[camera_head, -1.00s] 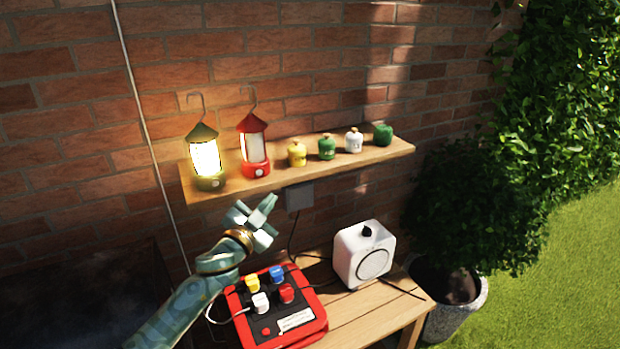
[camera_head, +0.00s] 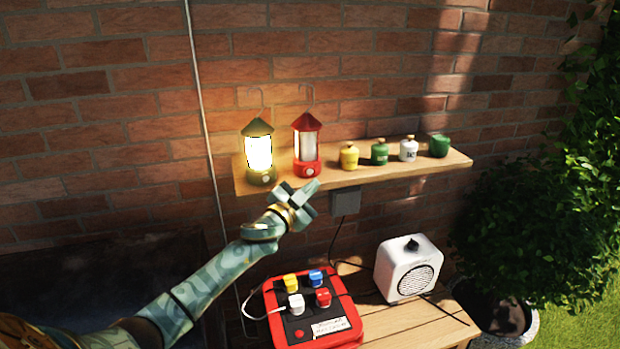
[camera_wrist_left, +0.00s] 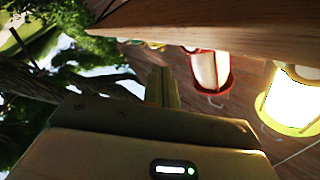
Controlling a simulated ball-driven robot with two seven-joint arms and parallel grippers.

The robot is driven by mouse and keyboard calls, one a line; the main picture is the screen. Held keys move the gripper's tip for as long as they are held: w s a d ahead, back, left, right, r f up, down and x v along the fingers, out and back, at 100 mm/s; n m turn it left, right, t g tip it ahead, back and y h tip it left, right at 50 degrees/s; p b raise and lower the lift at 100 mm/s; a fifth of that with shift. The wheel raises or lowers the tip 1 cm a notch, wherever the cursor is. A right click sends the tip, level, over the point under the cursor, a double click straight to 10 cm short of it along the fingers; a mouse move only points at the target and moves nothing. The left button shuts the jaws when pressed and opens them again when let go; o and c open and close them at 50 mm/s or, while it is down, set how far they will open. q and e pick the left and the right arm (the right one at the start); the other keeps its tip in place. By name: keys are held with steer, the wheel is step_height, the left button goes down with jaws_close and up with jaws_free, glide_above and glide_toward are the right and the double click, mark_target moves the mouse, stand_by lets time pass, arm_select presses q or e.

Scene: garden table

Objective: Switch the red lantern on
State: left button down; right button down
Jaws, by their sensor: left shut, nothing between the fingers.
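The red lantern (camera_head: 307,148) stands upright on the wooden shelf, with a pale glass much dimmer than its neighbour's and a small round knob (camera_head: 310,170) on the front of its base. It also shows in the left wrist view (camera_wrist_left: 209,72), at a strong tilt. My left gripper (camera_head: 312,186) is shut and empty, just below the red lantern's base at the shelf's front edge in the picture. Its fingers (camera_wrist_left: 163,87) show closed together in the left wrist view. I cannot tell how far the tips are from the knob. My right gripper is not in view.
A glowing olive lantern (camera_head: 260,152) stands close left of the red one. Yellow (camera_head: 349,157), green (camera_head: 379,153) and white (camera_head: 408,150) canisters line the shelf (camera_head: 440,164) to the right. Below, a red switch box (camera_head: 350,333) and white speaker (camera_head: 407,268) sit on the bench.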

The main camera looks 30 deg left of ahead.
mark_target(308, 180)
arm_select(q)
steer(key=shift+w+a+b, duration=0.45)
steer(key=shift+w+a, duration=0.7)
steer(key=shift+w, duration=0.05)
stand_by(1.1)
steer(key=shift+w+a, duration=0.3)
